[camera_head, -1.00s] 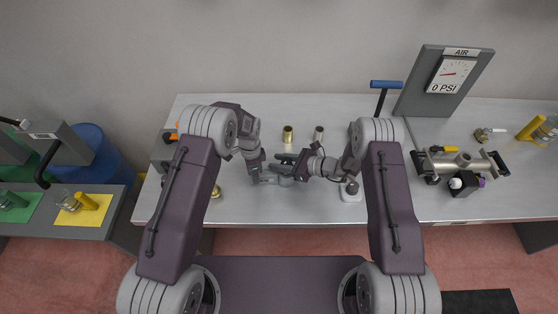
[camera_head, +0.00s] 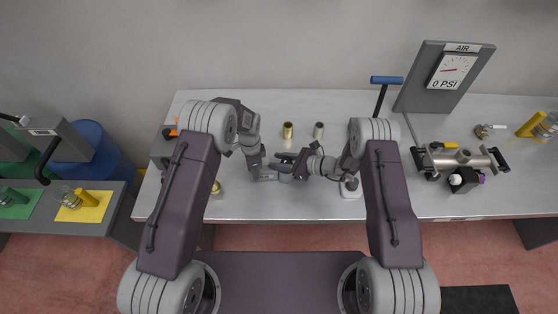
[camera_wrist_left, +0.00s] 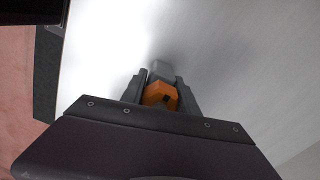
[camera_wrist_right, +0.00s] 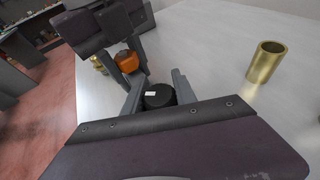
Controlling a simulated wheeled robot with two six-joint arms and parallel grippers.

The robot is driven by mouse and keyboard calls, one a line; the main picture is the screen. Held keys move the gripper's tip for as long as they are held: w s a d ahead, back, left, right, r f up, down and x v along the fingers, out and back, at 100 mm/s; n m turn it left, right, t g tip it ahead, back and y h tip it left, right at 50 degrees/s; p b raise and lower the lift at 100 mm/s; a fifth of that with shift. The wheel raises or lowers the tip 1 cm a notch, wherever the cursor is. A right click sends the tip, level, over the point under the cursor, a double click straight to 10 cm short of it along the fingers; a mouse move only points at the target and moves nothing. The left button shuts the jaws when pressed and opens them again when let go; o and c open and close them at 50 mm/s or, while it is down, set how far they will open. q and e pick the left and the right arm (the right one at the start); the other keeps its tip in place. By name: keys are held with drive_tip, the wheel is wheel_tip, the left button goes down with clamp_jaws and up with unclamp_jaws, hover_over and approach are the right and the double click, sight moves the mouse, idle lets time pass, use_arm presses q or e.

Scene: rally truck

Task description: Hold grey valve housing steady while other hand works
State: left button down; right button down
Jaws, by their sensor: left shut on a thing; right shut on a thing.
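My left gripper (camera_head: 270,177) points right over the middle of the bench. Fingers hide much of both.
Two upright cylinders, one brass (camera_head: 288,130) and one greyer (camera_head: 319,130), stand behind the grippers. Bare bench (camera_head: 260,207) lies in front.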

drive_tip(key=shift+r, duration=1.4)
drive_tip(key=shift+f, duration=0.75)
drive_tip(key=shift+f, duration=0.35)
drive_tip(key=shift+f, duration=0.4)
drive_tip(key=shift+r, duration=1.5)
drive_tip(key=shift+f, duration=1.5)
drive_tip(key=shift+r, duration=1.45)
drive_tip(key=shift+f, duration=1.55)
drive_tip(key=shift+r, duration=0.1)
